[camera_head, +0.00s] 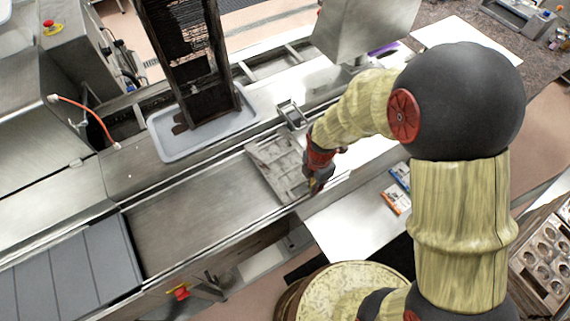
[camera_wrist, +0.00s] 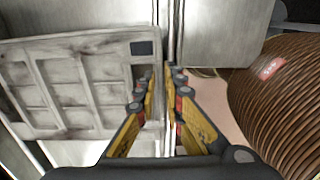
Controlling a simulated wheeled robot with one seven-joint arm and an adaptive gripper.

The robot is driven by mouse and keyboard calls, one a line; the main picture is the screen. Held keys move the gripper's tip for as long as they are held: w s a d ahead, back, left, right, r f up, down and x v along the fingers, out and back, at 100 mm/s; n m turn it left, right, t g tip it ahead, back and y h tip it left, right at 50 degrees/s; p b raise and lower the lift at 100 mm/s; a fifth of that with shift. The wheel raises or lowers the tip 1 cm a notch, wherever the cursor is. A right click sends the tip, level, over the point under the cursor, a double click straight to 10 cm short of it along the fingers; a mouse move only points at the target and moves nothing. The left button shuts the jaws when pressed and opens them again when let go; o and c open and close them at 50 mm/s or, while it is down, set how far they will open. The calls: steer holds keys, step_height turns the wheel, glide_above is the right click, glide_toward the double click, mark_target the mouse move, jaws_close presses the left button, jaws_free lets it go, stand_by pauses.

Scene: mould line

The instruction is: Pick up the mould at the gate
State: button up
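The mould (camera_head: 277,168) is a worn grey slab with several shallow rectangular cavities. It lies on the conveyor at the right end of the belt. In the wrist view the mould (camera_wrist: 85,80) fills the left side, with a small dark square near its far right corner. My gripper (camera_head: 317,186) is at the mould's right edge. In the wrist view my gripper (camera_wrist: 163,74) points down with a narrow gap between its fingertips. The left finger overlaps the mould's rim and the right finger is outside it. I cannot tell whether either finger touches the mould.
A grey tray (camera_head: 162,147) sits under a dark tower behind the conveyor. A small metal frame (camera_head: 291,114) stands behind the mould. Blue and orange packets (camera_head: 396,201) lie on a white surface at right. A brown ribbed cylinder (camera_wrist: 285,105) stands right of my gripper. The belt (camera_head: 195,218) left of the mould is clear.

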steer(key=shift+r, duration=0.1)
steer(key=shift+c, duration=0.4)
jaws_close()
